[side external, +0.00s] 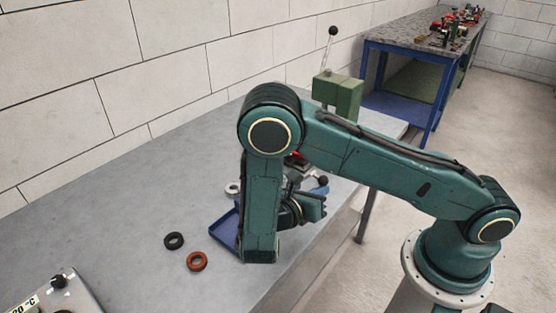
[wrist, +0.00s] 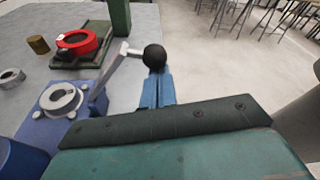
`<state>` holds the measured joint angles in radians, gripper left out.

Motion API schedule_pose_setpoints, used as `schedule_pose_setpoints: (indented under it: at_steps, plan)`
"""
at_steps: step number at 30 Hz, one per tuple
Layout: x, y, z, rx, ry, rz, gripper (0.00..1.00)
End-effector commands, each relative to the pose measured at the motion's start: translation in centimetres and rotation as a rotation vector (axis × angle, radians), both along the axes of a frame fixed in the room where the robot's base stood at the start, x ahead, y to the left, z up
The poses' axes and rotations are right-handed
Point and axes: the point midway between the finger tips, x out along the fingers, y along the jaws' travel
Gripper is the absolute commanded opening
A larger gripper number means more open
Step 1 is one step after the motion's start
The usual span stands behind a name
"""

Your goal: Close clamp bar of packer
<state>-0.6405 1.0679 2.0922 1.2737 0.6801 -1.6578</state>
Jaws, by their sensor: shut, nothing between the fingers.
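The packer shows in the wrist view as a blue base (wrist: 42,134) with a round metal flange (wrist: 62,100) on top. Its clamp bar (wrist: 108,78) is a grey metal lever rising from beside the flange and ending in a black ball knob (wrist: 154,57). My gripper (wrist: 156,76) has its blue fingers together and empty, with their tips at the knob in the picture; I cannot tell whether they touch it. In the side view my gripper (side external: 320,189) is just below the knob (side external: 323,180), and my arm hides most of the packer (side external: 224,230).
A black ring (side external: 173,241) and a red-brown ring (side external: 197,261) lie on the grey table. A green block device (side external: 338,96) with an upright lever stands behind. A red ring on a green base (wrist: 82,42) lies beyond the packer. A panel device (side external: 52,294) sits front left.

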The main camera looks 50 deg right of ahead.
Motion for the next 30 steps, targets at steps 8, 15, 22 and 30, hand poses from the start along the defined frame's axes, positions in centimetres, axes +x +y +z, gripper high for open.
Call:
schedule_pose_setpoints:
  at_steps: [8, 15, 22, 30]
  plan:
    - [0.5, 0.0, 0.9, 0.001, -0.003, -0.001, 0.00]
    - [1.5, 0.0, 2.4, 0.000, -0.004, -0.002, 0.00]
    - [2.9, 0.0, 3.7, 0.000, -0.003, -0.002, 0.00]
    - [4.0, 0.0, 4.6, 0.000, -0.003, -0.002, 0.00]
